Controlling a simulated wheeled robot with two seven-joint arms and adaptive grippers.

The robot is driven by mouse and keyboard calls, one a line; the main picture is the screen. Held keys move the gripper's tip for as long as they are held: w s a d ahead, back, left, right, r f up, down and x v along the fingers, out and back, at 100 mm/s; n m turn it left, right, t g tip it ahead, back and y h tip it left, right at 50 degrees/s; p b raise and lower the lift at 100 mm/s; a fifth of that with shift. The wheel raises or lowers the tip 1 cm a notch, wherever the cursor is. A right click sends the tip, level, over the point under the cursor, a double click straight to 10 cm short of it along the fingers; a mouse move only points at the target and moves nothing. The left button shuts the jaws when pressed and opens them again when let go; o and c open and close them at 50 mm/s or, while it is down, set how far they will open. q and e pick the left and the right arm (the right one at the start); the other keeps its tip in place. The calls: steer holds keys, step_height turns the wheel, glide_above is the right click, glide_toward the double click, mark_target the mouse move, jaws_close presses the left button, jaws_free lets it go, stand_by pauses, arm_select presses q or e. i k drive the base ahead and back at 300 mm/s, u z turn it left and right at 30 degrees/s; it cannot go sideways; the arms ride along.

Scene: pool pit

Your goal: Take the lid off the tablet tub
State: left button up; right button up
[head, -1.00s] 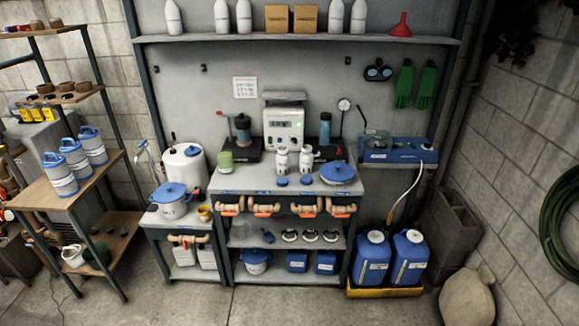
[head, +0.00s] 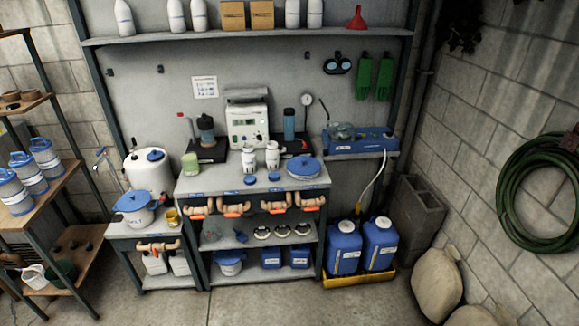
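Neither of my grippers shows in the head view. I cannot tell for certain which container is the tablet tub. A white tub (head: 136,217) with a blue lid (head: 132,202) on it and dark lettering stands on the low side table at left. A wide, low blue-topped container (head: 303,169) lies on the right of the bench top. Several white tubs (head: 46,160) with blue lids stand on the rack at far left.
The bench (head: 220,186) holds two white bottles (head: 272,157), small blue caps, a meter (head: 247,124) and a green jar (head: 190,163). A white drum (head: 149,177) stands behind the side table. Blue canisters (head: 344,248) sit in a yellow tray at right. Floor in front is clear.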

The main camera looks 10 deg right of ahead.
mark_target(304, 165)
steer(key=u, duration=0.15)
steer(key=i, duration=2.4)
steer(key=z, duration=0.25)
